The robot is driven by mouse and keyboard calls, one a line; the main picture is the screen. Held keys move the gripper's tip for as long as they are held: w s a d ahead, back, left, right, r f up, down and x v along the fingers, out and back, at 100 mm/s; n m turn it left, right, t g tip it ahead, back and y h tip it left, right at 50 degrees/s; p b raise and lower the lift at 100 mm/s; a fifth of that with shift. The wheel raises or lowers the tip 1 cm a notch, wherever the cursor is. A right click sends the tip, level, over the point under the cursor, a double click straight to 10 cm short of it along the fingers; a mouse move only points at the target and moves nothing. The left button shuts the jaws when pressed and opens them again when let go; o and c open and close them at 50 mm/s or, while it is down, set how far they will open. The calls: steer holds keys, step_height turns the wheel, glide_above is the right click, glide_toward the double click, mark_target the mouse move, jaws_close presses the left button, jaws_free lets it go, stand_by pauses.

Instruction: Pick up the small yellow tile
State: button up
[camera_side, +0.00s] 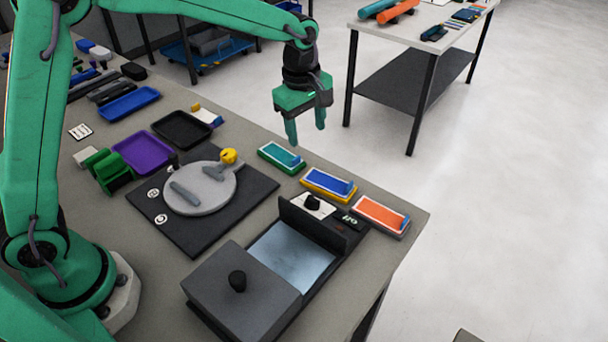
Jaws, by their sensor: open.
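My gripper (306,132) is open and empty, with its fingers pointing down. In the picture it hangs above and beyond the teal-topped piece at the table's far edge. A small yellow piece (229,156) sits at the far edge of the round grey plate (210,201), left of and below my gripper in the picture. It looks rounded, and I cannot tell whether it is a tile. A small yellow-orange block (196,107) lies farther back by a white and blue piece. A yellow-edged holder (322,193) with a blue top lies near the right edge.
A green holder (282,158) and an orange-topped one (381,215) flank the yellow-edged one. A dark box with a knobbed lid (238,295) stands in front. Purple (142,165), black and blue trays lie left. Another table (385,30) stands behind.

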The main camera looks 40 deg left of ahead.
mark_target(328, 182)
steer(key=w+d+f+n, duration=0.1)
steer(key=f, duration=0.1)
steer(key=w+d+f+n, duration=0.1)
steer(key=f, duration=0.2)
steer(key=w+d+f+n+g, duration=0.1)
steer(key=d+f, duration=0.1)
steer(key=shift+w+d+f+n, duration=0.1)
steer(key=shift+w+f+n, duration=0.1)
steer(key=shift+f+n, duration=0.1)
steer(key=shift+f, duration=0.1)
steer(key=shift+f, duration=1.2)
steer(key=shift+f, duration=0.1)
steer(key=shift+f, duration=2.5)
steer(key=shift+c, duration=0.5)
steer(key=c, duration=0.6)
